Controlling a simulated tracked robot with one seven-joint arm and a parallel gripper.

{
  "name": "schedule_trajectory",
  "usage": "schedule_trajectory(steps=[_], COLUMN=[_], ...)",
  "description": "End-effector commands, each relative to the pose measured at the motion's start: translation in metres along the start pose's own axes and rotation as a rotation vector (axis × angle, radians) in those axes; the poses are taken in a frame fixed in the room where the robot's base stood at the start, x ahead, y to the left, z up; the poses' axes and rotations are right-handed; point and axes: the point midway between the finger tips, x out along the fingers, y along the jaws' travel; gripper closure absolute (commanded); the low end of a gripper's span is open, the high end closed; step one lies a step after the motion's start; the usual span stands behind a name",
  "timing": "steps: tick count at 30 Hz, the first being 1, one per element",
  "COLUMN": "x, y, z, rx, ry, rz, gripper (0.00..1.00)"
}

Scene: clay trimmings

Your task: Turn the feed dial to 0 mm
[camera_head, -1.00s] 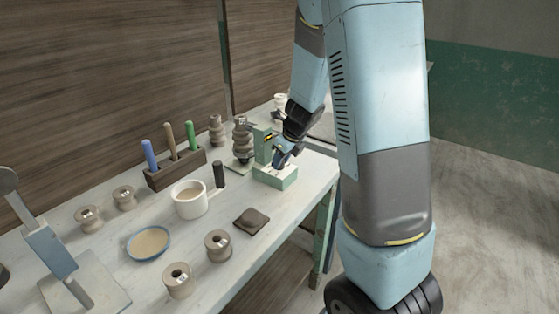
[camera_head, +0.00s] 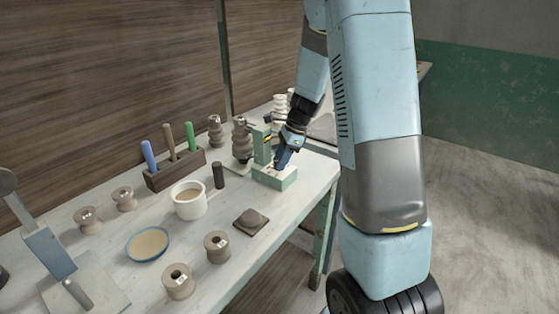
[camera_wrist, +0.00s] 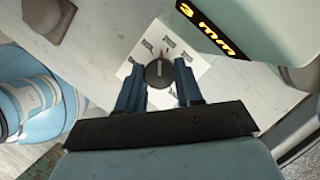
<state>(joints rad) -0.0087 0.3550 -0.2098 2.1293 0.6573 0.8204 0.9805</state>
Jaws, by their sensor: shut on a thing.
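The feed dial (camera_wrist: 159,73) is a dark round knob on a white plate (camera_wrist: 196,64) with small dark labels around it. A red mark shows beside the knob's top edge in the wrist view. My gripper (camera_wrist: 160,80) has one blue finger on each side of the knob and is shut on it. A black display (camera_wrist: 213,29) on the pale green machine reads "3 mm" in yellow. In the head view my gripper (camera_head: 282,162) is at the top of the low green base (camera_head: 274,179). The knob is too small and covered to make out there.
The bench holds a white mug (camera_head: 189,203), a dark cylinder (camera_head: 219,175), a flat clay piece (camera_head: 251,222), a blue-rimmed dish (camera_head: 148,245), several clay spools and a tool rack (camera_head: 178,171). A stacked clay piece (camera_head: 242,142) stands close left of the machine.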

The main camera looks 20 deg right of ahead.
Motion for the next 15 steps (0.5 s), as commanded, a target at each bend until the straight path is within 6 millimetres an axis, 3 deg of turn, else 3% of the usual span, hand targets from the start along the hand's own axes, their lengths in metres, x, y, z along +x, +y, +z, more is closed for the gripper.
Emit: schedule_trajectory(steps=[15], x=[0.0015], y=[0.0005], z=[0.0011], rx=[-0.186], ry=[-0.003], rz=[0.083], gripper=[0.95])
